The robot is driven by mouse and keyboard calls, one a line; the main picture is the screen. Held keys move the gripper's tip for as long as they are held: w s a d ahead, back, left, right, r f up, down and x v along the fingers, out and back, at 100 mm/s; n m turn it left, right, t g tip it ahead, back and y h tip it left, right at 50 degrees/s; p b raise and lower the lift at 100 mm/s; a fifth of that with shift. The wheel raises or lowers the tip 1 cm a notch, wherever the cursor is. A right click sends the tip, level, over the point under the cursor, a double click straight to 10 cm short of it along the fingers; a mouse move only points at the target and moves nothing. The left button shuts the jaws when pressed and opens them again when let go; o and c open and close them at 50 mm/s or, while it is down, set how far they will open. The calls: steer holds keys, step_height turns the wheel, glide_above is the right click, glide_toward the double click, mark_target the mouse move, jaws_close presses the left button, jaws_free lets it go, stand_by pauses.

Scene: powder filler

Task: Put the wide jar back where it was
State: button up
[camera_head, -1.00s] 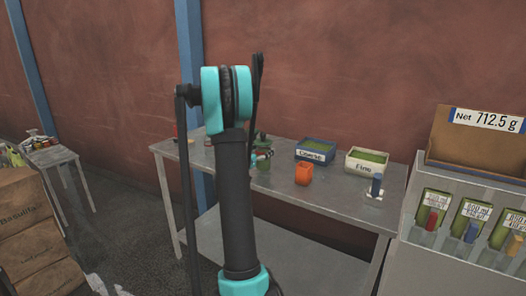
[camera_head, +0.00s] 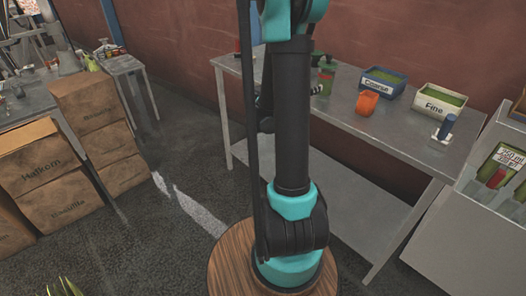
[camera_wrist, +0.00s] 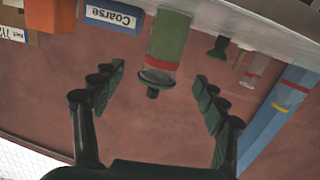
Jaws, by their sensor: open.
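A wide clear jar with green contents and a red band (camera_wrist: 168,42) hangs in the upper middle of the wrist view, which is upside down. It has a dark knob-like end. What seems to be the same jar (camera_head: 326,78) stands on the metal table (camera_head: 390,136) just right of my arm in the head view. My gripper (camera_wrist: 159,77) is open. Its two fingers are on either side of the jar's dark end in the picture, with clear space to each. I cannot tell how far the jar is in depth. My arm hides part of the table.
On the table are an orange container (camera_head: 367,102), the Coarse box (camera_head: 383,82), the Fine box (camera_head: 439,103) and a blue object on a small stand (camera_head: 445,128). A labelled rack (camera_head: 490,180) stands at right. Stacked cartons (camera_head: 90,118) are at left, with open floor between.

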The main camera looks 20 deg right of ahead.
steer(key=s+a+f+n+y, duration=0.4)
steer(key=s+a, duration=0.3)
steer(key=a, duration=0.3)
steer(key=s+a+f+n+g+y, duration=0.1)
steer(key=s+a+f+n+y, duration=0.3)
steer(key=a, duration=0.6)
steer(key=s+a+f+n+g+y, duration=0.1)
steer(key=s+a+f+n+y, duration=0.3)
steer(key=s+a+f+y, duration=0.3)
steer(key=s+a, duration=0.3)
steer(key=s, duration=0.1)
steer(key=shift+a+f+n, duration=0.25)
steer(key=shift+f+n, duration=0.1)
steer(key=shift+n, duration=0.05)
